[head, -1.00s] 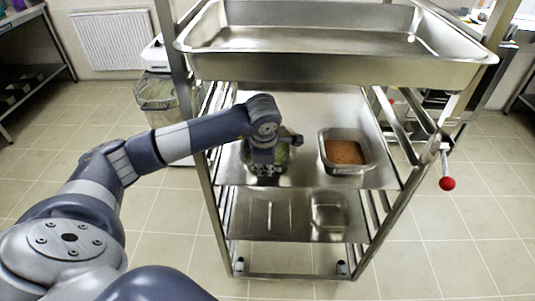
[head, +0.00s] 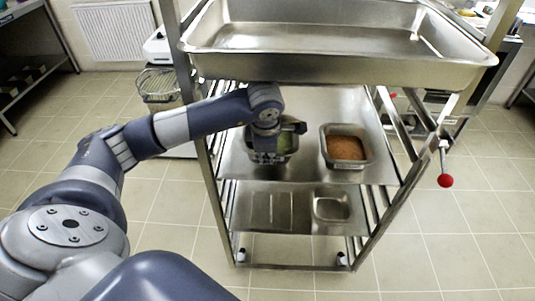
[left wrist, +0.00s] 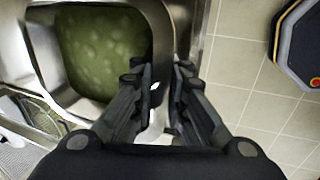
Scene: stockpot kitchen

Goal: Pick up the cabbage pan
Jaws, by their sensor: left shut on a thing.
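The cabbage pan (head: 287,153), a steel pan with green contents, is at the middle shelf of the rack, on its left side. It also shows in the left wrist view (left wrist: 45,62), at the upper left. My left gripper (head: 266,150) comes down over the pan's near left side and partly hides it. In the left wrist view its fingers (left wrist: 163,90) are closed on the pan's rim. The pan seems slightly raised, but I cannot tell how far it is from the shelf. My right gripper is not in view.
A pan with orange-brown contents (head: 368,158) stands right of the cabbage pan. A large empty steel tray (head: 340,68) sits above on the rack. Rack posts (head: 205,160) flank the shelf. A red knob (head: 445,181) sticks out at the right. The floor in front is clear.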

